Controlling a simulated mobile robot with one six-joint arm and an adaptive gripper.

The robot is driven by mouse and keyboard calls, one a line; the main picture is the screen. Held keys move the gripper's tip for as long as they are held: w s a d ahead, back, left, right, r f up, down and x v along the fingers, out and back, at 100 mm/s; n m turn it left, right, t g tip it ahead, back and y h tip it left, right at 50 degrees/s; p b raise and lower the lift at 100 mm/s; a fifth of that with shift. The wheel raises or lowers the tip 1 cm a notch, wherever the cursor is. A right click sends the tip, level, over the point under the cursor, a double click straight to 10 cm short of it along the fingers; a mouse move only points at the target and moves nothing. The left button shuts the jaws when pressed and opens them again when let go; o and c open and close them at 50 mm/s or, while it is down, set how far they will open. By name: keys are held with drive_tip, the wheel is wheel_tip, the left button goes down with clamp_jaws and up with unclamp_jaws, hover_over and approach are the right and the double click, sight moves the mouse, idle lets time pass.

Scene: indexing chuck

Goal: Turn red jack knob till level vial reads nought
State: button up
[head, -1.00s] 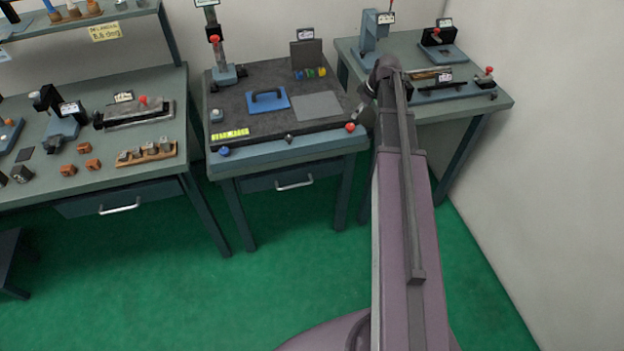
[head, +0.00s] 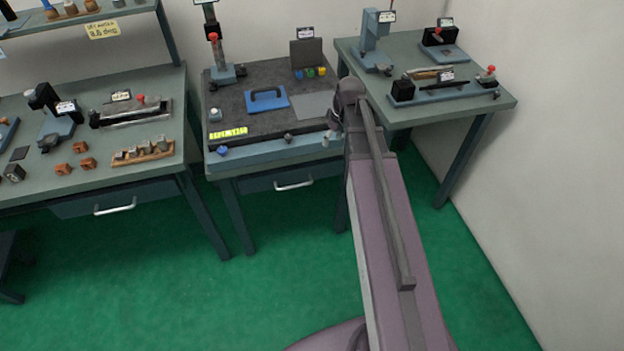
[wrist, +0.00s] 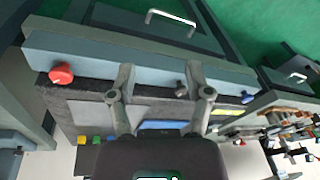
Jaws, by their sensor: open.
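The red knob (wrist: 61,74) sits on the front edge of the middle bench's dark plate, left in the wrist view. In the head view my arm hides it. My gripper (wrist: 158,70) is open and empty over that front edge, with the red knob outside its fingers, to the left in the wrist view. In the head view my gripper (head: 331,138) is at the bench's front right corner. A yellow-green strip (head: 228,133) lies at the plate's front left; its marks are too small to read.
A dark knob (head: 288,138) and a blue knob (head: 222,151) sit along the same front edge. A blue handled block (head: 268,99) and a grey sheet (head: 315,105) lie on the plate. A red-topped stand (head: 213,60) rises behind. Benches with fixtures flank it.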

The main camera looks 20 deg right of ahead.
drive_tip(key=s+a+f+m+g+h+b, duration=0.1)
drive_tip(key=s+a+f+m+b, duration=0.2)
drive_tip(key=s+a, duration=0.6)
drive_tip(key=shift+s+a+f+m, duration=0.25)
drive_tip(key=shift+s+f+m, duration=0.1)
drive_tip(key=shift+f, duration=0.2)
drive_tip(key=shift+s+a+m+h, duration=0.4)
drive_tip(key=shift+s+a, duration=0.5)
drive_tip(key=shift+s, duration=0.3)
idle(1.9)
drive_tip(key=shift+c, duration=0.8)
